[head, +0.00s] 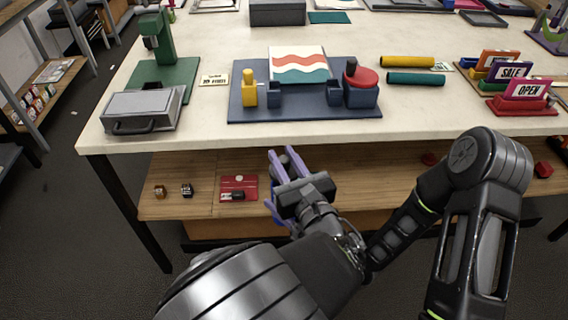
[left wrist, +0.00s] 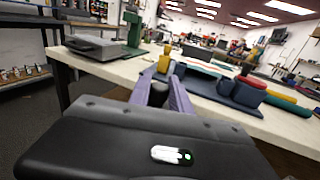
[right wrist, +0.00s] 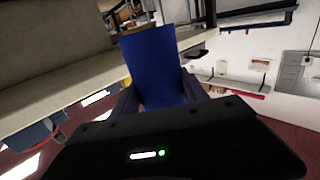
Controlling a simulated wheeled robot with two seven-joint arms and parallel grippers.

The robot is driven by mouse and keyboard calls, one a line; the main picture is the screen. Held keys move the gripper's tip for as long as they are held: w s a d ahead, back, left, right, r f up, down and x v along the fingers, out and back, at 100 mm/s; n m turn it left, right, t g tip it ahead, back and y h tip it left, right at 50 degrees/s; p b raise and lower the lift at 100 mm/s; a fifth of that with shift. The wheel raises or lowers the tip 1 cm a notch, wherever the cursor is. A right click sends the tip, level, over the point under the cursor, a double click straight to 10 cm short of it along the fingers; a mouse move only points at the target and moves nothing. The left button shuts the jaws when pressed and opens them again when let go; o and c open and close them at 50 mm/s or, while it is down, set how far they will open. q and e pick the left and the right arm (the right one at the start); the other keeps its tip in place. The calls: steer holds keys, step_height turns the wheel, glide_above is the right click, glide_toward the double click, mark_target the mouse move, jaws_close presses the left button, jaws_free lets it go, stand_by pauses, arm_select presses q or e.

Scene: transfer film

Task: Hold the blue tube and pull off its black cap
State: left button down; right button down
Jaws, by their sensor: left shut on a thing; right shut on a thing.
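A dark cap-like piece (left wrist: 158,93) sits between the purple fingers of my left gripper (head: 285,153), which is shut on it. This gripper is in front of the table's near edge, over the lower shelf. No blue shows on the dark piece. The blue tube (right wrist: 155,65) fills the middle of the right wrist view, between the dark fingers of my right gripper (right wrist: 158,92), which is shut on it. No cap shows on the visible part of the tube. I cannot make out the right gripper or the blue tube in the head view.
The pale table (head: 200,133) carries a navy fixture board (head: 300,112), a grey press (head: 142,110), a green stand (head: 160,55) and yellow and teal rolls (head: 407,62). The wooden lower shelf (head: 350,170) holds a red card (head: 239,185) and small blocks.

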arm_select(q)
step_height(320, 180, up, 2)
stand_by(0.5)
